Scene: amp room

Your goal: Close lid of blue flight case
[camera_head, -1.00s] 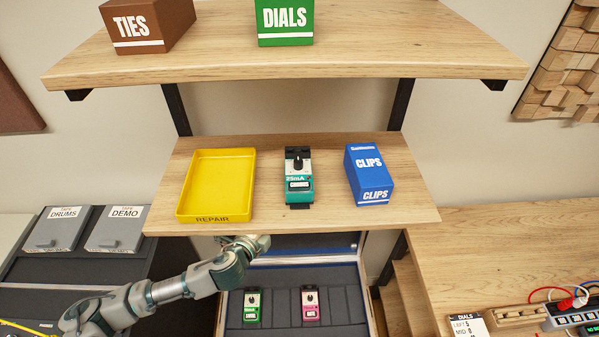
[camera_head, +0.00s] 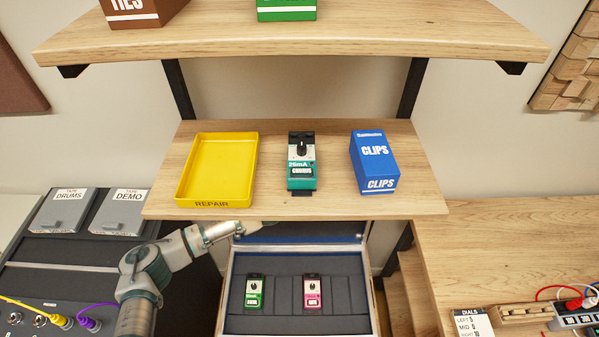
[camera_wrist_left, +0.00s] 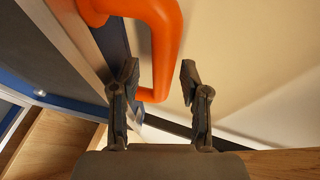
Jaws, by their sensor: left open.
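The blue flight case (camera_head: 236,310) stands below the middle shelf. Its lid (camera_head: 300,232) is raised at the back, partly hidden by the shelf. A green pedal (camera_head: 254,290) and a pink pedal (camera_head: 313,292) lie in its dark, slotted inside. My left arm reaches in from the left to the lid's left side, and its hand is mostly hidden under the shelf edge. In the left wrist view my left gripper (camera_wrist_left: 158,82) is open. An orange handle (camera_wrist_left: 168,45) reaches between its fingers, beside a blue and metal-edged panel (camera_wrist_left: 75,105). I cannot tell whether they touch.
The middle shelf (camera_head: 270,170) overhangs the case and holds a yellow tray (camera_head: 217,170), a teal pedal (camera_head: 302,160) and a blue CLIPS box (camera_head: 375,162). A wooden bench (camera_head: 510,250) is at right, and a dark equipment desk (camera_head: 60,270) at left.

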